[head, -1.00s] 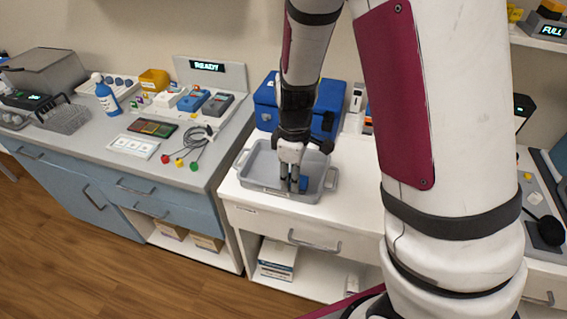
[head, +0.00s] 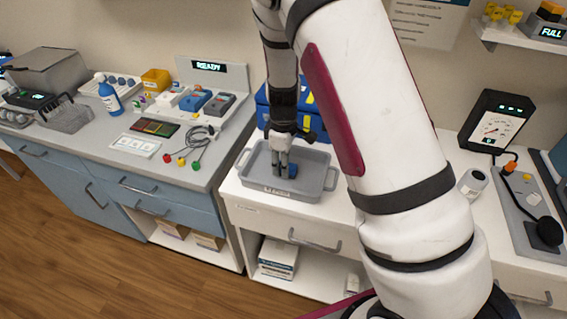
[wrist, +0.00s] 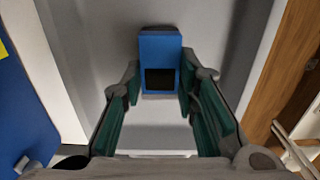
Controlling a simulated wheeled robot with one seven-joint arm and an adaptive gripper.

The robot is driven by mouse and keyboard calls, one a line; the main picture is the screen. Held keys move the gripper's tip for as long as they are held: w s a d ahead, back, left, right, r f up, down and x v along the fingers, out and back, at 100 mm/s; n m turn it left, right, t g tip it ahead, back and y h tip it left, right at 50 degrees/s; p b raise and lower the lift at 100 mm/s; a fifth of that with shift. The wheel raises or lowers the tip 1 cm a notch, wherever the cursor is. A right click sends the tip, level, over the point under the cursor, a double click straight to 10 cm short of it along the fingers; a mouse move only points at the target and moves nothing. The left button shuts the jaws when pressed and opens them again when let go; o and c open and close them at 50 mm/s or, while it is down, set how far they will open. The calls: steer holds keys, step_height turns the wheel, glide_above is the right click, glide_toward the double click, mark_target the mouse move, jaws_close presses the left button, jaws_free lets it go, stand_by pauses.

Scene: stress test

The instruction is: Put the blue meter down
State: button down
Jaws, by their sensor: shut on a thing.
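The blue meter (wrist: 160,48), a small blue block with a dark screen, is between my fingers in the wrist view. My gripper (wrist: 160,85) is shut on its sides. In the head view, my gripper (head: 284,168) points down inside the grey tray (head: 327,183), and part of the blue meter (head: 293,171) shows beside the fingers. The meter is over the tray's inner floor; I cannot tell whether it touches it. Another blue device (head: 194,101) stands on the left bench in a row with a white and a dark one.
A blue case (head: 262,108) stands behind the tray, and shows at the left of the wrist view. The tray around the meter looks empty. My arm hides part of the counter.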

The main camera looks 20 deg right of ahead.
steer(key=shift+f, duration=0.1)
steer(key=c, duration=1.2)
jaws_free()
steer(key=shift+c, duration=0.2)
steer(key=s+r+m+t, duration=0.1)
steer(key=s+r, duration=0.1)
steer(key=r, duration=0.7)
steer(key=s+r+m, duration=0.1)
steer(key=s+r, duration=0.1)
steer(key=r, duration=0.8)
steer(key=s+r+m+t, duration=0.2)
steer(key=s+r+m, duration=0.2)
steer(key=s, duration=0.7)
steer(key=s+r+m+t, duration=0.2)
steer(key=s+r+m, duration=0.2)
steer(key=s, duration=0.7)
step_height(320, 180, up, 2)
steer(key=shift+s+d+r+m+b, duration=0.1)
steer(key=shift+s+d+m+b, duration=0.25)
steer(key=shift+d+m, duration=0.1)
